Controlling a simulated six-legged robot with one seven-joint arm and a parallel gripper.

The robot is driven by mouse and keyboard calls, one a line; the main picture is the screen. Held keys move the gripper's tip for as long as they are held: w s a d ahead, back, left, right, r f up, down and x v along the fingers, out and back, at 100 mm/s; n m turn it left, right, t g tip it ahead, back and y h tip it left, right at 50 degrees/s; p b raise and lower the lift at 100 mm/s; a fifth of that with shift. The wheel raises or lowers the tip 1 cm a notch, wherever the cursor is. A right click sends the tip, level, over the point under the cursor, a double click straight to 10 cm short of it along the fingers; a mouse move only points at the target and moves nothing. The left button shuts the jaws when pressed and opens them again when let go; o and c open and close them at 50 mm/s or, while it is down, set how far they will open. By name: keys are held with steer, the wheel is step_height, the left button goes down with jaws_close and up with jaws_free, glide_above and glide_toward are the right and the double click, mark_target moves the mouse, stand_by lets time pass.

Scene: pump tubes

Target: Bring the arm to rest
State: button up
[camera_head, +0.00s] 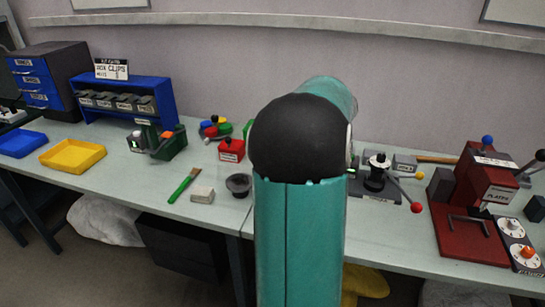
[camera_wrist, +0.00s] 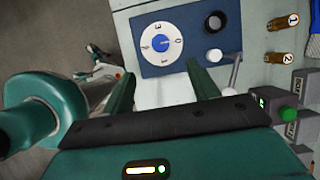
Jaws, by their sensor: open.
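My arm (camera_head: 300,225) rises through the middle of the head view, a teal link with a black rounded joint at its top. It hides part of the bench behind it. My gripper cannot be made out in the head view. In the wrist view my gripper (camera_wrist: 160,72) shows two green fingers spread apart with nothing between them. Beyond the fingers is a blue panel (camera_wrist: 190,62) with a white dial (camera_wrist: 161,44) and a black knob (camera_wrist: 213,22). I cannot tell the gap between fingers and panel.
The pale bench (camera_head: 120,155) runs across the head view. It holds a yellow tray (camera_head: 72,156), a blue shelf of bins (camera_head: 125,98), a green-handled brush (camera_head: 184,186), a red box (camera_head: 231,150), a lever device (camera_head: 378,178) and a red press (camera_head: 470,210). Brass cylinders (camera_wrist: 283,20) show in the wrist view.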

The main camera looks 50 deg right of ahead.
steer(key=w+a+r+n, duration=0.3)
steer(key=a+n, duration=0.4)
steer(key=a, duration=0.5)
steer(key=w+a+r+n, duration=0.25)
steer(key=a+n, duration=0.45)
steer(key=a, duration=0.5)
steer(key=s+a+n+h, duration=0.1)
steer(key=s+a+n, duration=0.3)
steer(key=a+n, duration=0.4)
steer(key=s+a+n+t, duration=0.1)
steer(key=s+a+n, duration=0.3)
steer(key=a+n, duration=0.5)
steer(key=a, duration=0.2)
steer(key=shift+a+h, duration=0.35)
steer(key=shift+h, duration=0.05)
